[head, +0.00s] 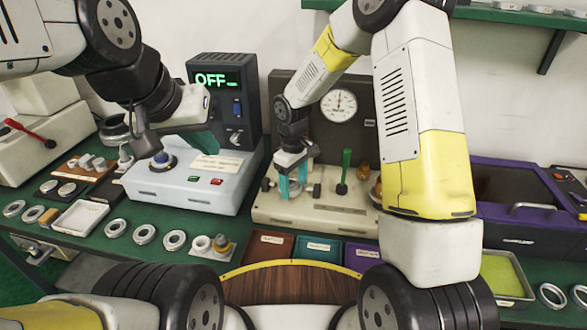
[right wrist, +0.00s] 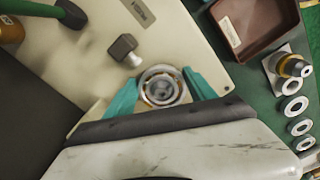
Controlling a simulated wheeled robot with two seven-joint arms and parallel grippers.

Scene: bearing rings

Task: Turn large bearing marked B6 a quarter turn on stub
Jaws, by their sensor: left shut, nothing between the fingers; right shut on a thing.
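A large bearing ring (right wrist: 162,87) sits around a stub on the cream tester base (head: 320,215). No B6 mark is readable. My right gripper (head: 290,184) points down at the bearing, and its teal fingers press on opposite sides of the ring. In the right wrist view the fingers (right wrist: 160,92) flank the ring. In the head view they mostly hide the bearing.
A dial gauge (head: 339,105) stands behind the base, and a green-handled lever (head: 345,170) rises right of my right gripper. A display box (head: 222,100) reads OFF. Several rings (head: 144,234) lie at the front left. Brown, teal and purple bins (head: 318,248) stand in front.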

